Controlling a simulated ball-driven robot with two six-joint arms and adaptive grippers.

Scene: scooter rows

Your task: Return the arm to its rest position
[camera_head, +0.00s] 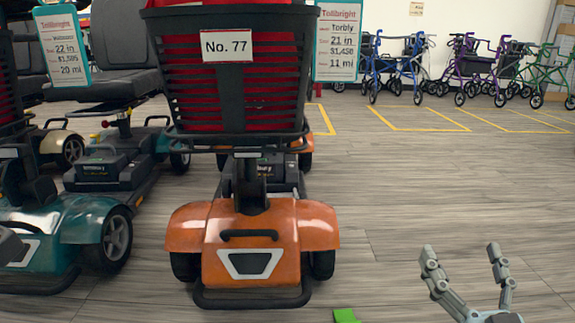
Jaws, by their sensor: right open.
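My right gripper (465,265) is at the lower right of the head view. Its two fingers point up and are spread apart, with only floor between them. It is empty and stands clear of the scooters. My left gripper is not clearly in view; a dark grey piece at the lower left edge cannot be told for sure.
A teal scooter (85,226) is at the left. A green object (346,316) lies at the bottom edge. Walkers (400,66) line the back wall. Floor at right is clear.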

